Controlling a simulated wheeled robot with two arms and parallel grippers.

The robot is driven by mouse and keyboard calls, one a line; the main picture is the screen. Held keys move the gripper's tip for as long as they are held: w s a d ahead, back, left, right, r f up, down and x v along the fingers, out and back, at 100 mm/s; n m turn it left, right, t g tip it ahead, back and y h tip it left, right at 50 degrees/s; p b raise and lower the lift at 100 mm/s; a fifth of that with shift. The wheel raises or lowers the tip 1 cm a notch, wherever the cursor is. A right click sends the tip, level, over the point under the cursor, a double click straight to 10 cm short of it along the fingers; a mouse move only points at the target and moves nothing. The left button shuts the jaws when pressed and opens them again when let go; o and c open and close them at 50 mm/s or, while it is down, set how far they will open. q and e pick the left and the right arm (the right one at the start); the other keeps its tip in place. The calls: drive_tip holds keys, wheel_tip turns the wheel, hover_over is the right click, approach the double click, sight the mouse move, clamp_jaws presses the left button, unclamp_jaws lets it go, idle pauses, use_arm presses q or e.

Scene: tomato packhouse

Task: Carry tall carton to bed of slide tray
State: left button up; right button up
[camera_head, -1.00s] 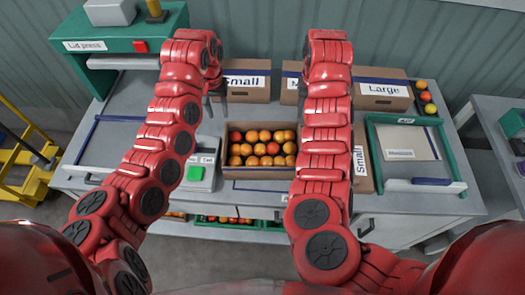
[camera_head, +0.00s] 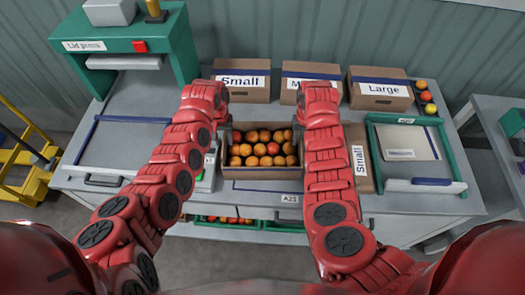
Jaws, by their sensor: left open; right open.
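An open brown carton (camera_head: 262,173) filled with orange and red tomatoes stands in the middle of the bench; I take it as the tall carton. My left gripper (camera_head: 226,128) is open at the carton's left end, and my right gripper (camera_head: 299,126) is open at its right end. The arms partly hide both grippers, and I cannot tell whether they touch the carton. A flat grey bed with blue edges (camera_head: 112,145), apparently the slide tray, lies at the left in front of the lid press and looks empty.
The green lid press (camera_head: 100,62) stands at the back left. Closed cartons labelled Small (camera_head: 240,92), partly hidden M (camera_head: 309,76) and Large (camera_head: 381,102) line the back. Another Small carton (camera_head: 361,172) is right of my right arm. A green-framed tray (camera_head: 457,165) lies further right.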

use_arm(q)
drive_tip(key=shift+f, duration=0.3)
use_arm(e)
drive_tip(key=shift+f, duration=0.25)
use_arm(q)
drive_tip(key=shift+c, duration=0.2)
use_arm(e)
drive_tip(key=shift+c, duration=0.2)
use_arm(q)
clamp_jaws()
use_arm(e)
clamp_jaws()
idle(0.4)
